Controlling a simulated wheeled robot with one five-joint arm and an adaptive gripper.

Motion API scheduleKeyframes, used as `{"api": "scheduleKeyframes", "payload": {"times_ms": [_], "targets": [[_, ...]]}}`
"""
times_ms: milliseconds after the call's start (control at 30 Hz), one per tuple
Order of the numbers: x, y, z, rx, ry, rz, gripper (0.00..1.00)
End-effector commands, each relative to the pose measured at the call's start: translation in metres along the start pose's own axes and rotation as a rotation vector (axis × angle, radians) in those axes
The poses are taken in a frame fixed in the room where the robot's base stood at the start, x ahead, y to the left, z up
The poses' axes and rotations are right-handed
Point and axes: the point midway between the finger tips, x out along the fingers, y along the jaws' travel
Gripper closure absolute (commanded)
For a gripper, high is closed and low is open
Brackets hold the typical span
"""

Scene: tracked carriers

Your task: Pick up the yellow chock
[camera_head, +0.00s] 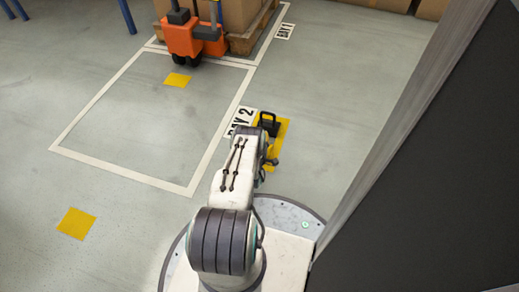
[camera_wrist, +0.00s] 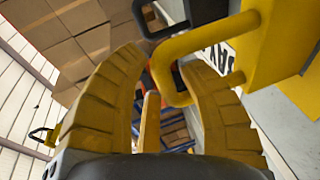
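The yellow chock (camera_wrist: 278,40) fills the upper right of the wrist view, with a thick yellow handle (camera_wrist: 212,39) looping from its side. My gripper (camera_wrist: 163,72) has its two ribbed tan fingers apart, with part of the handle in the gap between them. The handle looks close to the right finger; I cannot tell whether they touch. In the head view my gripper (camera_head: 266,156) is at the yellow area by the BAY 2 label, where my arm hides part of it. Chock and yellow floor marking are hard to tell apart there.
A black piece with a loop handle (camera_head: 268,124) stands beside the yellow area; its loop also shows in the wrist view (camera_wrist: 140,20). An orange pallet truck (camera_head: 190,38) and a loaded pallet are at the back. A dark panel (camera_head: 430,190) blocks the right.

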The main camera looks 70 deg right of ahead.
Motion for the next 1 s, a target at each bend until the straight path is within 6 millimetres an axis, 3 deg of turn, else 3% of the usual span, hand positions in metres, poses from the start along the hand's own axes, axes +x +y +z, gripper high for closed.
{"api": "scheduleKeyframes", "payload": {"times_ms": [400,1000], "targets": [[0.0001,0.0001,0.0,0.0,0.0,0.0,1.0],[0.004,0.007,-0.0008,-0.001,0.001,0.005,1.0]]}}
